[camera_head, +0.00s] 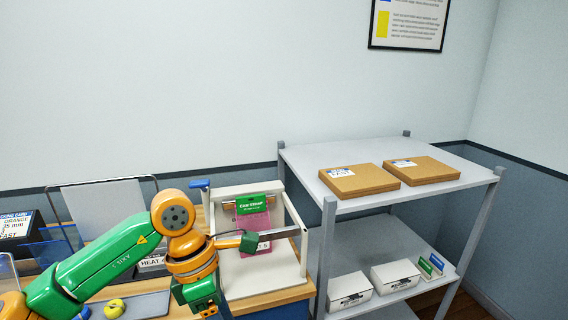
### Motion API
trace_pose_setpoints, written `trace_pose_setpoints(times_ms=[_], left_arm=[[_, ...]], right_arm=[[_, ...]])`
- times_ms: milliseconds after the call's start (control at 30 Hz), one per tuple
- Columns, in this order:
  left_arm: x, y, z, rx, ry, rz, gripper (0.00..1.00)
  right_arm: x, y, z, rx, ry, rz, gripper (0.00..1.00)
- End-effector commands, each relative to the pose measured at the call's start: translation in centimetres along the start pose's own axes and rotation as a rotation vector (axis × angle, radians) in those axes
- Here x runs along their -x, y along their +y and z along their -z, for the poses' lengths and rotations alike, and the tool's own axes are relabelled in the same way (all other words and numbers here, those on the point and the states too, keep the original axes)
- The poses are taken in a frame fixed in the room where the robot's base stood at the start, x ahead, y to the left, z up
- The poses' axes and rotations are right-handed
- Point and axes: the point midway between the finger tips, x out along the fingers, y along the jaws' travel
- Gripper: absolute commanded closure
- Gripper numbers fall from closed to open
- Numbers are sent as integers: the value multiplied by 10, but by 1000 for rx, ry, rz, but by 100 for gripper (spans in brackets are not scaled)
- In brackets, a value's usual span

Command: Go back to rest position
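My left arm (95,265), green and orange, comes in from the left and bends down at its orange wrist joint (175,215). An orange piece with a dark green tip, which looks like part of my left gripper (250,242), reaches right in front of the white stand. I cannot make out two fingers or anything held between them. My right gripper is not in view. The white stand (238,192) carries a pink piece (254,222) under a green "CAM STRAP" label (256,203). My arm hides part of the workbench.
A grey shelf unit (340,205) at right has two brown cartons (358,180) (420,170) on top and two white boxes (349,290) (395,276) below. A yellow item (114,308) and a grey mat (142,305) lie on the bench. A wire rack (100,205) stands behind.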

Motion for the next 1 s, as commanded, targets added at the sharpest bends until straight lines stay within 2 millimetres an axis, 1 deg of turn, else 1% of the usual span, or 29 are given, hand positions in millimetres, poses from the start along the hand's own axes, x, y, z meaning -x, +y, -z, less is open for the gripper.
trace_pose_setpoints(times_ms=[33, 167, 267, 300, 333, 367, 400, 433, 467, 500, 567, 600, 633, 667, 700, 733, 767, 800, 867, 900, 967, 1000], left_arm=[[-9, -4, -8, 11, -44, 44, 41], [-30, -17, -40, 74, -223, 200, 41], [-45, -26, -76, 190, -429, 384, 41], [-49, -27, -92, 266, -533, 473, 41], [-51, -25, -103, 335, -614, 545, 41], [-53, -20, -114, 416, -698, 617, 41], [-56, -9, -125, 549, -818, 719, 41], [-60, 5, -131, 676, -914, 800, 41], [-67, 24, -133, 826, -1012, 880, 41], [-81, 52, -128, 1038, -1127, 968, 41], [-109, 90, -109, 1333, -1254, 1053, 41], [-132, 110, -92, 1515, -1312, 1088, 41], [-150, 122, -76, 1646, -1348, 1105, 41], [-169, 132, -61, 1771, -1377, 1114, 41], [-195, 141, -40, 1932, -1405, 1118, 41], [-215, 146, -23, 2048, -1420, 1115, 41], [-235, 148, -6, 2163, -1431, 1108, 41], [-262, 148, 17, 2312, -1438, 1091, 41], [-302, 142, 52, 2529, -1437, 1050, 41], [-328, 134, 74, -2584, 1382, -983, 41], [-365, 117, 108, -2540, 1238, -837, 41], [-389, 101, 130, -2508, 1145, -743, 41]], right_arm=[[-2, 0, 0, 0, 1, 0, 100], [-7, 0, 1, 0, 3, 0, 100], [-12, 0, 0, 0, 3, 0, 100], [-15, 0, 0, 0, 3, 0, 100], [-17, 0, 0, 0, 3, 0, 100], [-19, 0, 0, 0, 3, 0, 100], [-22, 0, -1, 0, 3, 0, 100], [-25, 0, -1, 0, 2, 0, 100], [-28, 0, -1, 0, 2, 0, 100], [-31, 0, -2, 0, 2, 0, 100], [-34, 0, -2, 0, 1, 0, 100], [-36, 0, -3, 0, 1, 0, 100], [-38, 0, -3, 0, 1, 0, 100], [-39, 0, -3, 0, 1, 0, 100], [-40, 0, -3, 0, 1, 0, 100], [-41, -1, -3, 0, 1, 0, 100], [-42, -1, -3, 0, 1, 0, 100], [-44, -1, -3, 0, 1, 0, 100], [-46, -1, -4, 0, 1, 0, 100], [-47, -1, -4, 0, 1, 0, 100], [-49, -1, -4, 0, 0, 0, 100], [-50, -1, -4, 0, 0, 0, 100]])
